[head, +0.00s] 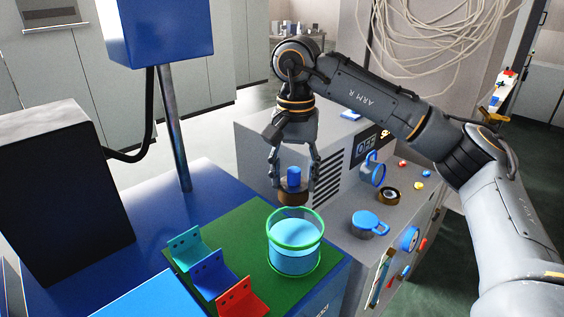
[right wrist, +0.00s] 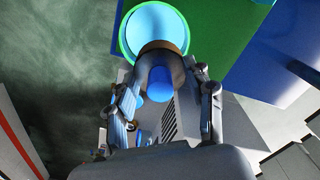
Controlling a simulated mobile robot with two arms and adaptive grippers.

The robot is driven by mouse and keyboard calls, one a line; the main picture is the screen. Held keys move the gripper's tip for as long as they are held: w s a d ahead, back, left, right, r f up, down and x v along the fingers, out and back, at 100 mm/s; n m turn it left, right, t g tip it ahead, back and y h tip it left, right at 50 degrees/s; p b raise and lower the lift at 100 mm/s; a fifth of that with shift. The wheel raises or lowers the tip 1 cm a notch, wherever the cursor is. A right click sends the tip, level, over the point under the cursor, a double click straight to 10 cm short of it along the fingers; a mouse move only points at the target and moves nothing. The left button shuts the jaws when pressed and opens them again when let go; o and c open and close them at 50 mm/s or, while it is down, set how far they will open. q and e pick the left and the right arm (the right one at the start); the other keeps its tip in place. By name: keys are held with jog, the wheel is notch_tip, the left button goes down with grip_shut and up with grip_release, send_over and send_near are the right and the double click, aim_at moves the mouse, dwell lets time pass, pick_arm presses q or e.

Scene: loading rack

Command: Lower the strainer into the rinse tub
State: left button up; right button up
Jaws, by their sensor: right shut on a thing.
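The strainer (head: 291,199) is a short brown cylinder with a blue knob on top. My right gripper (head: 293,180) is shut on it, with one finger on each side, and holds it upright in the air. The rinse tub (head: 278,257) is a clear tub with a green rim and light blue contents, on a green mat. In the head view the strainer shows just above the tub's far rim, apart from it. In the right wrist view the strainer (right wrist: 162,48) covers the near edge of the tub (right wrist: 158,24). My left gripper is not in view.
Teal, blue and red angled brackets (head: 210,276) stand on the green mat (head: 236,232) left of the tub. A grey machine (head: 345,195) with vents, blue-handled parts and knobs stands to the right.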

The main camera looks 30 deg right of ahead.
aim_at(297, 202)
jog(key=shift+s+f+b, duration=0.2)
jog(key=shift+s+b, duration=0.3)
jog(key=shift+s, duration=0.55)
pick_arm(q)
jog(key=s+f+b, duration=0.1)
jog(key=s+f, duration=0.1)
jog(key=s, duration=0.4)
pick_arm(e)
jog(key=shift+w+f, duration=0.15)
jog(key=shift+f, duration=0.6)
jog(key=f+b, duration=0.2)
jog(key=shift+w+f, duration=0.2)
jog(key=shift+f, duration=0.5)
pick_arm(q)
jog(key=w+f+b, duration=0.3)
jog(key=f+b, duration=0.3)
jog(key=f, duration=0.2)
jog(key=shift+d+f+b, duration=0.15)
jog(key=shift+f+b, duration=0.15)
pick_arm(e)
jog(key=shift+f, duration=4.35)
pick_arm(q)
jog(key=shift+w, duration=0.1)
